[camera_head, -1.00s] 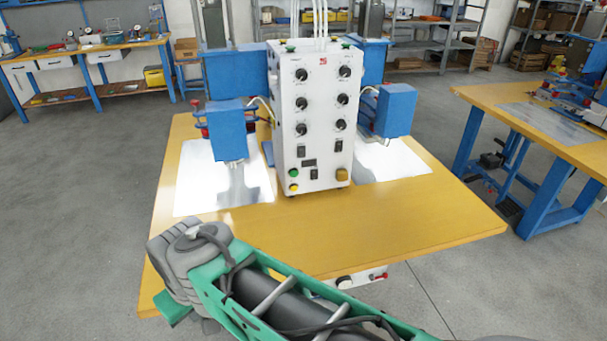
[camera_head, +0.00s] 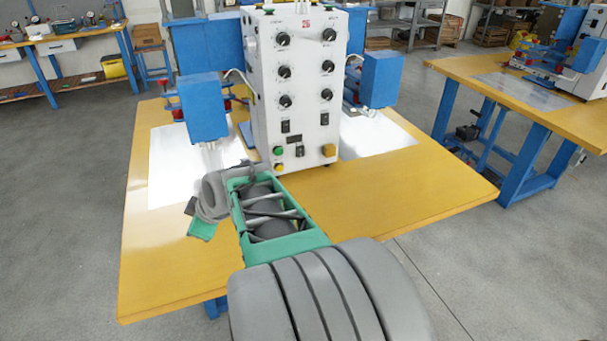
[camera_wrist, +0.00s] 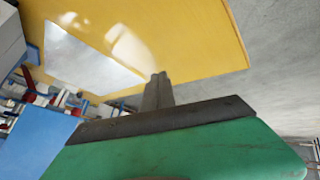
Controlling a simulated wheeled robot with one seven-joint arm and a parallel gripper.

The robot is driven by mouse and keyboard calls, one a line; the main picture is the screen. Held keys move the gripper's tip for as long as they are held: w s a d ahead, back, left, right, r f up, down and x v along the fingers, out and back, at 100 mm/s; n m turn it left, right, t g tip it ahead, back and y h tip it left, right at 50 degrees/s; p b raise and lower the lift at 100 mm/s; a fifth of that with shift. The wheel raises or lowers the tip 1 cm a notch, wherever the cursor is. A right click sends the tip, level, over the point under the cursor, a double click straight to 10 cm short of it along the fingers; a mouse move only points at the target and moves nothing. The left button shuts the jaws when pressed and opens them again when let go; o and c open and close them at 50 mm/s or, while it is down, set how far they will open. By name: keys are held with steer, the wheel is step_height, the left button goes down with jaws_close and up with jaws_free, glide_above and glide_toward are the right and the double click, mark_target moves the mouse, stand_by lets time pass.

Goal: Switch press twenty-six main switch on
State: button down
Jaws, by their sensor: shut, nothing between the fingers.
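The white press control box (camera_head: 295,90), with a red "26" mark (camera_head: 305,24), stands upright on the yellow table (camera_head: 400,200). Its front carries several black knobs, dark rocker switches (camera_head: 285,127), a green button (camera_head: 279,151) and a yellow button (camera_head: 329,151). I cannot tell which control is the main switch. A box with a dark knob and red lever showed under the table's front edge earlier; my arm hides that spot now. In the wrist view my gripper (camera_wrist: 158,76) is shut and empty, its dark fingers seen against the table's edge.
Blue press heads (camera_head: 203,107) flank the control box above bright metal sheets (camera_head: 375,135). My arm crosses the table front. Another yellow bench (camera_head: 450,68) stands at right, a workbench at back left. Grey floor (camera_head: 520,270) is clear at front right.

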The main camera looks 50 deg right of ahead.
steer(key=s+d+f+n+t+h+b, duration=0.2)
steer(key=d+f+t+b, duration=0.1)
steer(key=d, duration=1)
steer(key=s+d+f+n+t+h+b, duration=0.1)
steer(key=d+f+n+t+h+b, duration=0.2)
steer(key=d, duration=1)
steer(key=s+d+r+h+b, duration=0.1)
steer(key=s+d+h+b, duration=0.1)
steer(key=s+d, duration=0.6)
steer(key=shift+d+r+h, duration=0.25)
steer(key=shift+d+h, duration=0.4)
steer(key=shift+h, duration=0.25)
glide_toward(301, 156)
steer(key=x, duration=0.7)
steer(key=shift+f, duration=0.1)
